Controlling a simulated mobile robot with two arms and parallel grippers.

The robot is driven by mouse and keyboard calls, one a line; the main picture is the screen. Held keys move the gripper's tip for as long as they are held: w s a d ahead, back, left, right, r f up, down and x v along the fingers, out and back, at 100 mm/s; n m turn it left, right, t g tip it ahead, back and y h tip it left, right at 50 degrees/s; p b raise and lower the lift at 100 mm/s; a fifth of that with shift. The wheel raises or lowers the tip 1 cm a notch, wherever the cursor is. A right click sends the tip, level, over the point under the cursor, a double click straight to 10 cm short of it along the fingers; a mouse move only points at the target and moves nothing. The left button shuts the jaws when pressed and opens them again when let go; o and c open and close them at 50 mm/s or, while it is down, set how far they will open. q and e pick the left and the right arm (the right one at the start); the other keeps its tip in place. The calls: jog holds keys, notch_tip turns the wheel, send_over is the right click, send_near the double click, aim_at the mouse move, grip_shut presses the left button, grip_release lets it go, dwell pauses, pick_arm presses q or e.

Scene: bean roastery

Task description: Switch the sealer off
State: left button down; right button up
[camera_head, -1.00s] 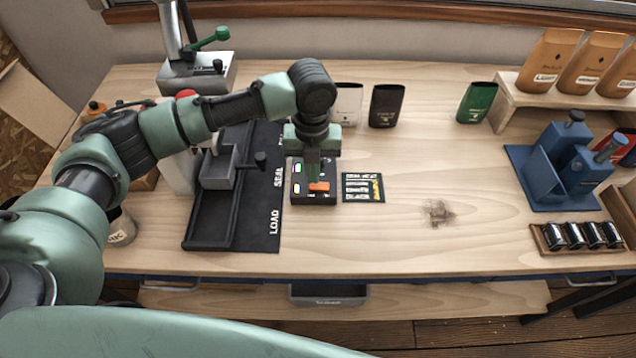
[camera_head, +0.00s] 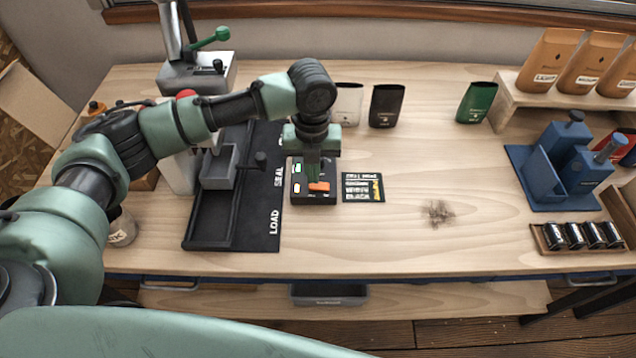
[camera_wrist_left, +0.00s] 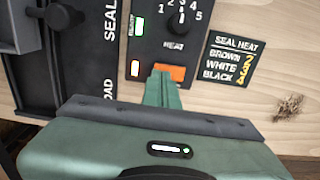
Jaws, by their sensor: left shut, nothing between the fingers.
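The sealer's black control box (camera_head: 318,197) stands on the table to the right of the black mat. It has an orange switch (camera_head: 319,186), a green lamp (camera_head: 297,168) and an amber lamp (camera_head: 296,188), both looking lit. The left wrist view shows the orange switch (camera_wrist_left: 171,73) below a heat knob (camera_wrist_left: 181,24) numbered up to 5. My left gripper (camera_head: 313,178) is shut and empty, pointing down over the box with its fingertips at the orange switch. In the left wrist view the fingertips (camera_wrist_left: 162,82) cover part of the switch; I cannot tell if they touch it. My right gripper is not in view.
A seal heat card (camera_head: 363,187) lies right of the box. The black mat (camera_head: 262,225) with a grey sliding holder (camera_head: 218,168) is on the left. Pouches (camera_head: 387,105) stand behind. A blue stand (camera_head: 560,165) is at right.

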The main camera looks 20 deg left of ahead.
pick_arm(q)
jog(key=shift+f+b, duration=0.3)
jog(key=shift+f, duration=0.65)
dwell(0.5)
notch_tip(320, 180, up, 7)
jog(key=p, duration=0.8)
jog(key=shift+r, duration=0.1)
dwell(0.5)
